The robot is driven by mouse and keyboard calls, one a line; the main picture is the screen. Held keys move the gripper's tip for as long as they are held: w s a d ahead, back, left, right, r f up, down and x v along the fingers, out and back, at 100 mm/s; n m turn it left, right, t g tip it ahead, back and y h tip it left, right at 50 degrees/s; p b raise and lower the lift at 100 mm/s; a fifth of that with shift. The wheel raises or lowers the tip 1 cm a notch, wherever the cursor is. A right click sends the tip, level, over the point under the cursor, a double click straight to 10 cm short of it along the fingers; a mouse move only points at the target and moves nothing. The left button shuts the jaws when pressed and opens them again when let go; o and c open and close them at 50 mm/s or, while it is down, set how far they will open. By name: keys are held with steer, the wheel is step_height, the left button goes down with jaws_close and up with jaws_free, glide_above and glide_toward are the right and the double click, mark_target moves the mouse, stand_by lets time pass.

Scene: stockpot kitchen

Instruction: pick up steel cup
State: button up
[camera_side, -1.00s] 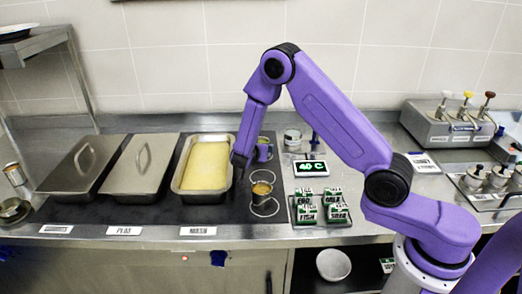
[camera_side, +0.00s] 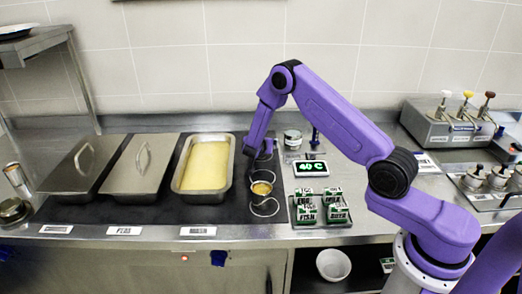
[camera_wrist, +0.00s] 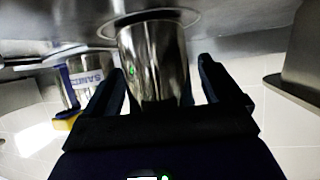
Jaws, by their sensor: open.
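The steel cup (camera_side: 261,189) stands upright in a ring marking on the dark mat, right of the open yellow-filled pan, and its inside looks yellowish. In the wrist view the shiny cup (camera_wrist: 155,62) appears between my two dark fingers, its base toward the top of the picture. My gripper (camera_side: 254,178) is open, pointing down at the cup's back left side in the side view. In the wrist view my gripper (camera_wrist: 160,75) has a finger on each side of the cup. Whether the fingers touch it, I cannot tell.
A container with a blue SANI label (camera_wrist: 88,80) is beside the cup in the wrist view. The yellow-filled pan (camera_side: 182,172) is close on the left. Small labelled boxes (camera_side: 320,205) stand on a tray to the right, below a green display (camera_side: 310,176).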

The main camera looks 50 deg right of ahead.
steer(key=c, duration=1.2)
